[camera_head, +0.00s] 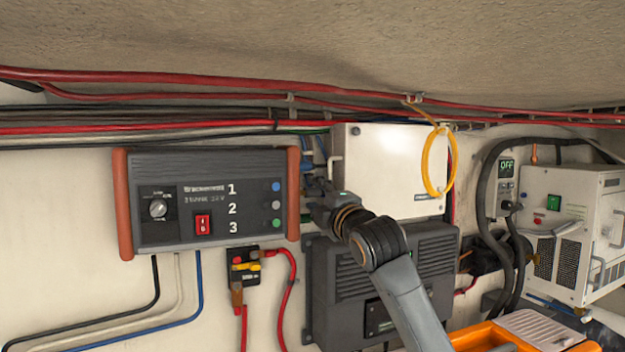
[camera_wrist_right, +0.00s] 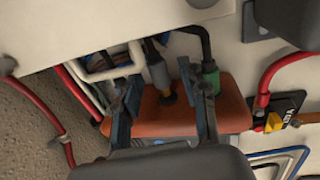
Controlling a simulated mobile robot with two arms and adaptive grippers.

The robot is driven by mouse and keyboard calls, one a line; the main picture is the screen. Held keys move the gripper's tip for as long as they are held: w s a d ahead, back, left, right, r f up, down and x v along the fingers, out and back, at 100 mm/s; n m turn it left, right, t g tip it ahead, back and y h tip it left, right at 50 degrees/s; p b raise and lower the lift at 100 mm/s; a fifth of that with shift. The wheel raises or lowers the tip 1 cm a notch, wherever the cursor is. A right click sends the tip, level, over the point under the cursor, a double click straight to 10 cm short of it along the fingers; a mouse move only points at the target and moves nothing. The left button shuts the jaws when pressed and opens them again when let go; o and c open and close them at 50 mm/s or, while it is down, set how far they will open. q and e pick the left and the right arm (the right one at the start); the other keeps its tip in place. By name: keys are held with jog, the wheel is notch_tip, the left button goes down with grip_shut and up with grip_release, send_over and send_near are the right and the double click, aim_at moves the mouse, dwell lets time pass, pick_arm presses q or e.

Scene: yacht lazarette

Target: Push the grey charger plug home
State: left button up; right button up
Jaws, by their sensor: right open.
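The charger (camera_head: 215,160) is a dark box with orange-red end caps, fixed to the wall. Its front has the numbers 1, 2 and 3 beside blue, grey and green dots. The grey plug (camera_wrist_right: 157,73) stands at the orange end cap (camera_wrist_right: 150,125) in the wrist view, with a brass-coloured part at its lower end. The green plug (camera_wrist_right: 210,74) is to its right. My right gripper (camera_head: 314,191) is at the charger's right end. In the wrist view the right gripper (camera_wrist_right: 160,78) is open, its fingers either side of the grey plug. Contact cannot be told. My left gripper is not in view.
A white box (camera_head: 390,165) with a yellow cable loop (camera_head: 428,165) is right of the charger, above a dark finned unit (camera_head: 350,270). A small black fuse block (camera_head: 243,267) with red cables hangs below. Red cables (camera_head: 200,77) run overhead. An orange crate (camera_head: 490,335) is lower right.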

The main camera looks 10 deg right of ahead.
jog(key=shift+p+x, duration=0.4)
jog(key=shift+x, duration=0.75)
grip_shut()
